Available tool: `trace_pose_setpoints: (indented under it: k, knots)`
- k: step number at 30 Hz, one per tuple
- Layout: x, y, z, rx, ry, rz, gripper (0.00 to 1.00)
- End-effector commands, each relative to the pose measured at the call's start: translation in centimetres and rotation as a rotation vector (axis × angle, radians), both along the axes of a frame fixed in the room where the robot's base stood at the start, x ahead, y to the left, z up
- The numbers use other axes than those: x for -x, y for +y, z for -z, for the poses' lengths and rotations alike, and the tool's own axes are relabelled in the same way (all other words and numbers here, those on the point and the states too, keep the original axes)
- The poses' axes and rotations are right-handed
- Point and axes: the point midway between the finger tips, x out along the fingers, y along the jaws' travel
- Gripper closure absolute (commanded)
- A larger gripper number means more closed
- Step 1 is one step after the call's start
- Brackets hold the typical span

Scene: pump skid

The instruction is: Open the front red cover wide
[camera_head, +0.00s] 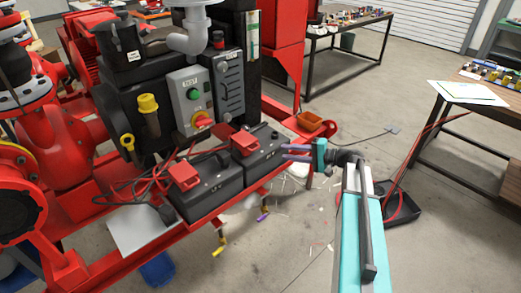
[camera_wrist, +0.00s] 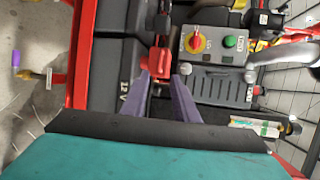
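Two red covers sit on black battery-like boxes on the red skid. One (camera_head: 184,176) is on the left, nearer box (camera_head: 210,190); the other (camera_head: 244,143) is on the right box (camera_head: 265,155). Both look tilted up somewhat; I cannot tell how far they are open. My gripper (camera_head: 286,152) is right of the right box, its purple fingers pointing left towards it. In the wrist view, my gripper (camera_wrist: 163,78) has its fingers apart with nothing held. A red cover (camera_wrist: 157,60) shows just beyond the fingertips, apparently the right one. I see no clear contact.
A grey control box (camera_head: 190,100) with a green button and red-yellow knob stands behind the boxes. Red cables (camera_head: 150,180) lie at the left box. A wooden table (camera_head: 490,100) stands right; floor between is mostly free.

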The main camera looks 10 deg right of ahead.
Motion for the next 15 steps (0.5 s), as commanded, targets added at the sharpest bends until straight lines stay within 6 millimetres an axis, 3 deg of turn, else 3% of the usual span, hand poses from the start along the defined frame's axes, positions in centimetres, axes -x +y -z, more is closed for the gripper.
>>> trace_pose_setpoints:
  k: [15]
  knots:
    - [-4.2, 5.3, 1.3, 0.001, 0.0, -0.003, 0.73]
